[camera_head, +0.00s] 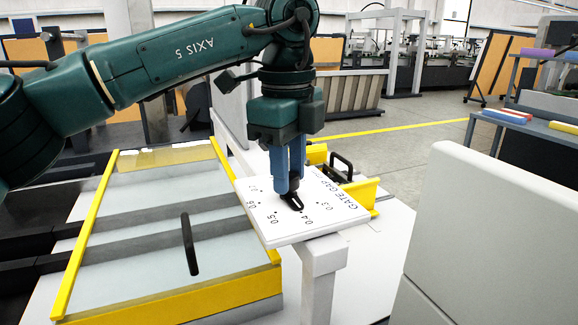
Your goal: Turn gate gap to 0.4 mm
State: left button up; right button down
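The white gate gap plate (262,222) stands tilted on a white post, with printed numbers from about 0.3 to 0.7 around its dial. The black pointer knob (292,202) sits on the plate, its narrow tip toward the lower right, close to the dot by the 0.4 mark. My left gripper (289,188) reaches down from above with two blue fingers, one on each side of the knob's rear part, and looks shut on it. The fingers hide the back of the knob. My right gripper is not in view.
A yellow-framed clear guard (150,225) with a black handle (189,244) lies left of the plate. A yellow block with a black handle (341,168) is just behind the plate. A pale grey cabinet (490,230) fills the right foreground. Open floor lies behind.

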pick_arm(q)
jog(key=o, duration=0.4)
jog(key=shift+o, duration=0.2)
notch_tip(320, 180, up, 13)
jog(key=p, duration=0.2)
jog(key=shift+s+a+p, duration=0.15)
jog(key=shift+s+p, duration=0.15)
jog(key=shift+p, duration=0.1)
